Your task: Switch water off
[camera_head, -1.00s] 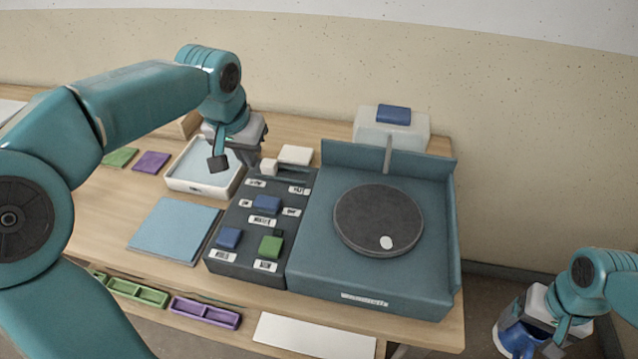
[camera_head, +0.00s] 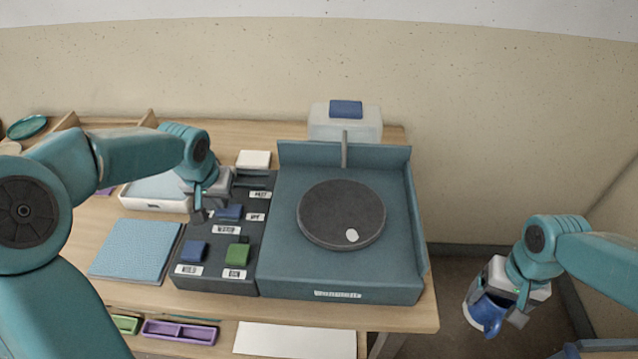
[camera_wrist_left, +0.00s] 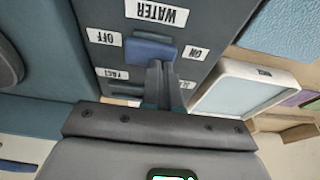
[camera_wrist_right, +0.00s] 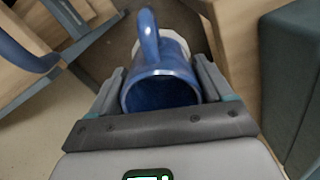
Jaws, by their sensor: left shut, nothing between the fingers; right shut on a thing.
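The water switch is a blue slider (camera_head: 229,211) on the dark control panel (camera_head: 215,283). In the left wrist view it shows as a blue block (camera_wrist_left: 150,50) between the OFF label (camera_wrist_left: 104,37) and the ON label (camera_wrist_left: 195,52), with the WATER label (camera_wrist_left: 160,12) beyond. My left gripper (camera_head: 198,213) is shut and empty, its fingertips (camera_wrist_left: 162,68) at the slider's edge, towards its ON side; I cannot tell whether they touch. My right gripper (camera_wrist_right: 157,70) is shut on a blue and white mug (camera_wrist_right: 160,92), away from the table at the right (camera_head: 488,312).
The panel also has a blue button (camera_head: 194,251) and a green button (camera_head: 237,253). A wheel (camera_head: 335,208) sits in a teal basin right of the panel. A white tray (camera_head: 155,205) lies left, with a blue mat (camera_head: 130,250) nearer.

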